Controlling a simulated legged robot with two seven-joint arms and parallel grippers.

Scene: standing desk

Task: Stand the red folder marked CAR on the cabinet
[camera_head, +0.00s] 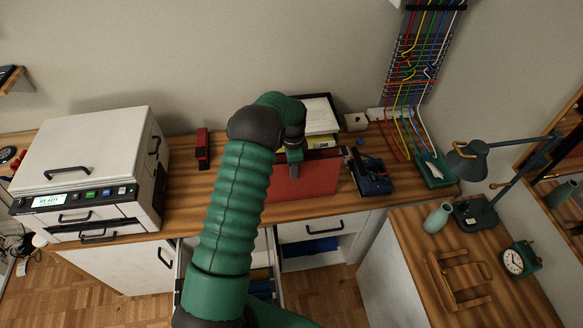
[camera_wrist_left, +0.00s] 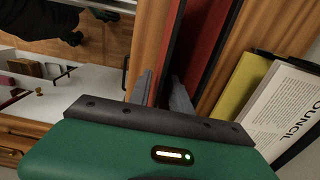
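A red folder (camera_head: 308,180) stands on the desk near its front edge. Its red covers and dark inside also show between and beyond my fingers in the left wrist view (camera_wrist_left: 203,38). No CAR marking is readable from here. My left gripper (camera_head: 291,156) is at the folder's top edge, and its two fingers (camera_wrist_left: 162,92) sit close on either side of it and look shut on it. My left arm hides part of the folder's left side. My right gripper is not in view. I cannot tell which furniture is the named cabinet.
A white printer-like box (camera_head: 85,150) stands at left, and a red stapler-like item (camera_head: 203,150) is beside it. A blue device (camera_head: 371,176) sits close right of the folder. Papers and a yellow book (camera_head: 322,143) lie behind. The right wooden top holds a lamp, vase and clock (camera_head: 515,262).

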